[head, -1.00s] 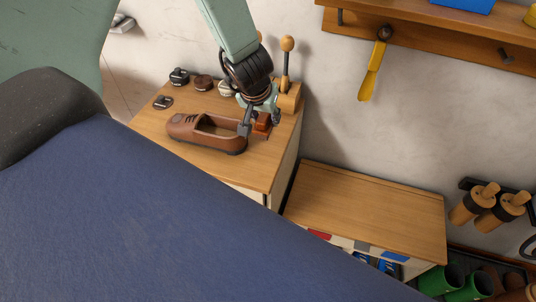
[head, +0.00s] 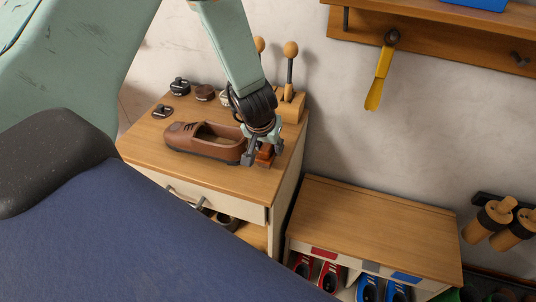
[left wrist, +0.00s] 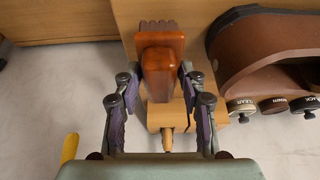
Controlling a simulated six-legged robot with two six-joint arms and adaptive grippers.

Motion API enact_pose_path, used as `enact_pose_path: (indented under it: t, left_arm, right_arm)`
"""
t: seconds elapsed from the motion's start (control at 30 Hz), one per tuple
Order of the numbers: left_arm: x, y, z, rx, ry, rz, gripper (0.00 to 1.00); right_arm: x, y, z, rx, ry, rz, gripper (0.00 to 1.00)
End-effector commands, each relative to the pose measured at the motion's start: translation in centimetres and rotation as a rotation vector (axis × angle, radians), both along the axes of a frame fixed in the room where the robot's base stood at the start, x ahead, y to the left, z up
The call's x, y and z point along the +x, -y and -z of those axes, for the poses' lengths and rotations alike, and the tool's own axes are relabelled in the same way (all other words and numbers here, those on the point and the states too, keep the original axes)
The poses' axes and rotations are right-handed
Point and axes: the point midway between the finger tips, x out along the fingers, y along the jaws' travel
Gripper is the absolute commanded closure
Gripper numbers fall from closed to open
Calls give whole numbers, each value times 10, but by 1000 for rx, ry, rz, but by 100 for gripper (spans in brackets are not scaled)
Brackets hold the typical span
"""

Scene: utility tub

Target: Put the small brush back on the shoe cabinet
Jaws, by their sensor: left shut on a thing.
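The small brush (left wrist: 160,68) has a glossy red-brown wooden body and dark bristles at its far end in the left wrist view. My left gripper (head: 264,158) is shut on it, one finger on each side. In the head view the brush (head: 265,152) is partly hidden by the fingers. It is over the right part of the shoe cabinet's wooden top (head: 210,178), just right of the brown shoe (head: 205,145). I cannot tell whether it touches the top. My right gripper is not in view.
Several polish tins (head: 180,86) stand behind the shoe. A wooden block with ball-topped handles (head: 290,105) is at the back right corner. A lower cabinet (head: 370,225) stands to the right. A yellow shoehorn (head: 379,80) hangs from the wall rack.

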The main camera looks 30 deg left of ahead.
Motion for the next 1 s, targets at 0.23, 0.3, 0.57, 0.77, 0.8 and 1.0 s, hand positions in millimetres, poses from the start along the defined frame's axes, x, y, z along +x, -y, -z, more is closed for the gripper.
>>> enact_pose_path:
  t: [0.23, 0.3, 0.57, 0.77, 0.8, 1.0]
  left_arm:
    - [0, 0, 24, 1, 0, 0, 84]
    - [0, 0, 22, 1, 0, -1, 84]
    - [0, 0, 26, 0, 0, -1, 84]
    - [0, 0, 26, 0, 0, 0, 48]
    - [0, 0, 26, 0, 0, 0, 45]
    - [0, 0, 26, -1, -1, -1, 36]
  right_arm:
    - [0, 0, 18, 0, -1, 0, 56]
    - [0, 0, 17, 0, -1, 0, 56]
    - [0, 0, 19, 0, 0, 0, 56]
    - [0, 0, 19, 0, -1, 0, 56]
    - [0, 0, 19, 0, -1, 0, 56]
    - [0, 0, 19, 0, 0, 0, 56]
